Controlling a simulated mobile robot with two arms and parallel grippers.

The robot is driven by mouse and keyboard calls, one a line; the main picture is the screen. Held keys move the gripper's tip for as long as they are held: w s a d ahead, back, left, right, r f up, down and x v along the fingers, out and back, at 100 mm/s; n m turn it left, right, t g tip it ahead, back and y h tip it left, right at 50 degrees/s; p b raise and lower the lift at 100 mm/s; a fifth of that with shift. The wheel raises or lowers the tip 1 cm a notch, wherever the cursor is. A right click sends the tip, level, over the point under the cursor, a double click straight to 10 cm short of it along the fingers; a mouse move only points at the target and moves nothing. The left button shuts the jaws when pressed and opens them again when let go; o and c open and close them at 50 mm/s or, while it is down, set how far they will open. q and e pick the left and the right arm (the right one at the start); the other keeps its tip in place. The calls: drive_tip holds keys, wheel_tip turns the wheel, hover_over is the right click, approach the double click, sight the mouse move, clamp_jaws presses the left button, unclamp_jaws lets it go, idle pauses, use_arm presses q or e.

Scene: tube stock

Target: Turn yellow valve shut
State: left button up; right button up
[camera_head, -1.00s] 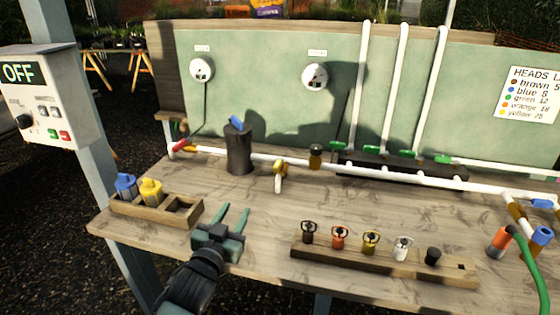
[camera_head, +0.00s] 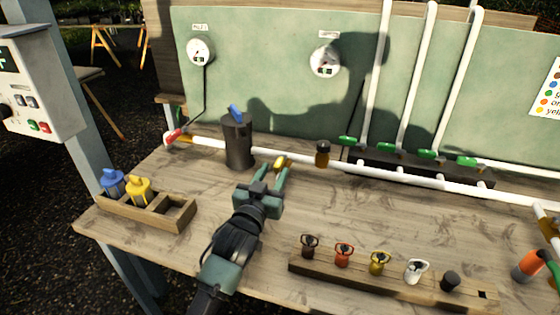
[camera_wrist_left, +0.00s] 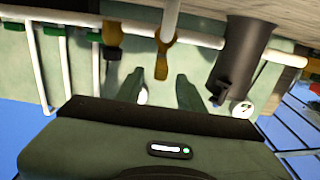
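The yellow valve (camera_head: 281,163) sits on the white pipe (camera_head: 350,170), just right of the black cylinder. It also shows in the left wrist view (camera_wrist_left: 163,55), where its handle end lies in line with the gap between my fingertips. My left gripper (camera_head: 267,170) is open, with its fingers pointing at the valve. In the left wrist view the two fingers (camera_wrist_left: 160,84) are apart and hold nothing. In the head view the gripper partly hides the valve, and I cannot tell whether a finger touches it. My right gripper is not in view.
A black cylinder (camera_head: 238,142) with a blue handle stands left of the valve. A brown-and-black fitting (camera_head: 322,153) is on its right. Green valves (camera_head: 428,154), a wooden box (camera_head: 182,219) and a rack of sprinkler heads (camera_head: 310,267) are around. The bench between is clear.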

sight(281, 162)
use_arm(q)
drive_tip(key=x, duration=0.4)
drive_tip(key=shift+w+d, duration=0.15)
drive_tip(key=shift+w, duration=0.25)
clamp_jaws()
drive_tip(key=shift+f, duration=0.1)
idle(1.0)
